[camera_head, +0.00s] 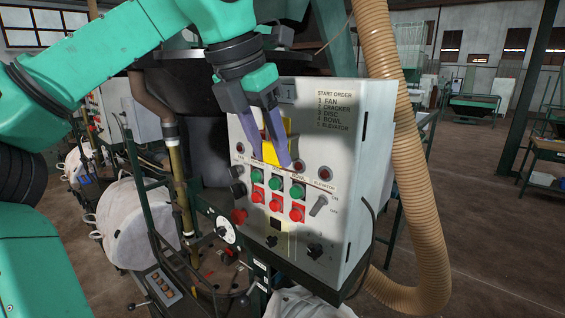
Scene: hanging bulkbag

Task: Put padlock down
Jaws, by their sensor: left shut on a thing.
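My left gripper (271,161) reaches down from above, in front of the upper face of a white control box (342,150). Its two purple-grey fingers are shut on a yellow thing, which I take for the padlock (269,154). The fingers cover part of the padlock, and its shackle cannot be made out. I cannot tell whether the padlock touches the box face. My right gripper is not in view.
The box face carries green buttons (274,183), red buttons (276,204) and several knobs. A ribbed beige hose (409,170) runs down the box's right side. White bulk bags (140,222) stand at left. Open floor (490,240) lies at right.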

